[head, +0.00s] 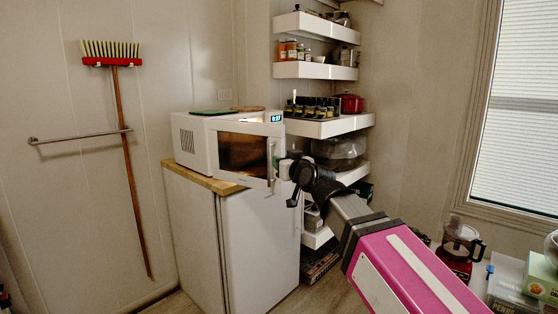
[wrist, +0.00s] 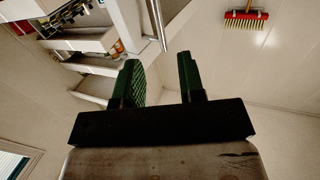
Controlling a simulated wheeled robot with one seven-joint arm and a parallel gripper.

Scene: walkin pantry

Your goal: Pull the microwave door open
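The white microwave (head: 198,142) stands on a wooden-topped white cabinet. Its door (head: 243,155), with a dark window, is ajar, swung out toward me with its right edge away from the body. A lit strip and the blue display show above it. The upright handle (head: 270,161) is on the door's right side. My gripper (head: 285,169) is just right of the handle; whether they touch is unclear. In the wrist view my gripper (wrist: 162,62) has its green fingers apart with nothing between them. A silver bar, seemingly the handle (wrist: 158,25), lies just beyond the fingertips.
White shelves (head: 322,128) with jars and a red pot stand behind and right of the microwave. The cabinet (head: 255,240) below limits room under the door. A broom (head: 125,150) and a towel bar (head: 80,136) are on the left wall. A food processor (head: 460,240) sits at right.

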